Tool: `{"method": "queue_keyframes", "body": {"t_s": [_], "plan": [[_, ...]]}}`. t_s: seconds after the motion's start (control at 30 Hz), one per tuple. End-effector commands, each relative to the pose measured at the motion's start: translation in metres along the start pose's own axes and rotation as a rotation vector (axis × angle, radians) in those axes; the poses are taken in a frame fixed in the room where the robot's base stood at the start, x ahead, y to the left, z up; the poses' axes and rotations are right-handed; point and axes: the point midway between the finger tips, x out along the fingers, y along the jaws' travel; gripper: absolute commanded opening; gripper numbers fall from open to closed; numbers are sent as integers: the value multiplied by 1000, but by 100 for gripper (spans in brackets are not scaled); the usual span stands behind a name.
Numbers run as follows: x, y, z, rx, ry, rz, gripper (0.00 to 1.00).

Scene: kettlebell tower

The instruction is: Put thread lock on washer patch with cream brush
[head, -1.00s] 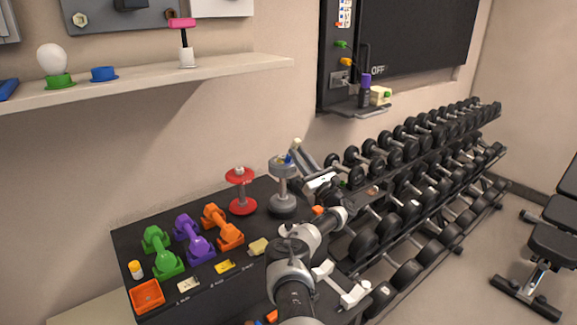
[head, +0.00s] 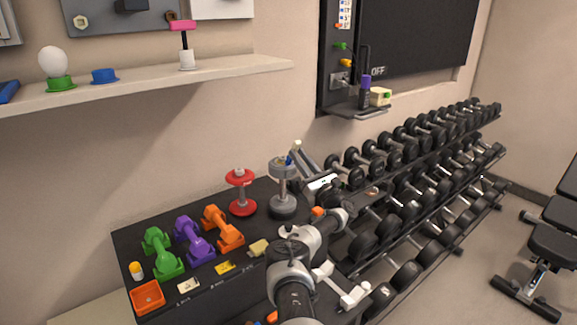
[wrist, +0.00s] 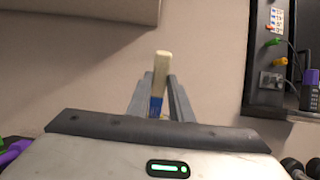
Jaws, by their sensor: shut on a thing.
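My gripper (wrist: 158,100) is shut on the cream brush (wrist: 160,72). The brush has a cream handle and a blue band, and stands nearly upright between the fingers in the wrist view. In the head view the brush's blue band (head: 290,160) shows just above the top of a grey stand (head: 284,192) on the black table. I cannot tell whether the bristles touch the stand's top. A red stand (head: 241,192) is to its left. I cannot make out which thing is the thread lock or the washer patch.
Green (head: 163,256), purple (head: 194,241) and orange (head: 223,228) dumbbells lie on the table, with an orange tray (head: 147,297) at its front left. A dumbbell rack (head: 420,185) stands right of my arm. A wall shelf (head: 130,82) is above.

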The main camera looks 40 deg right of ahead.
Motion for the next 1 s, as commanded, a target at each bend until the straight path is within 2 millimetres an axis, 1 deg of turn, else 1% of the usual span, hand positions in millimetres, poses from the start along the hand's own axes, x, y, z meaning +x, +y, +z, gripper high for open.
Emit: {"method": "queue_keyframes", "body": {"t_s": [0.9,0.97,1.0], "plan": [[-7,-1,3,0,2,-3,0],[-9,-2,6,0,2,-4,0],[-9,-1,4,0,1,-3,0]]}}
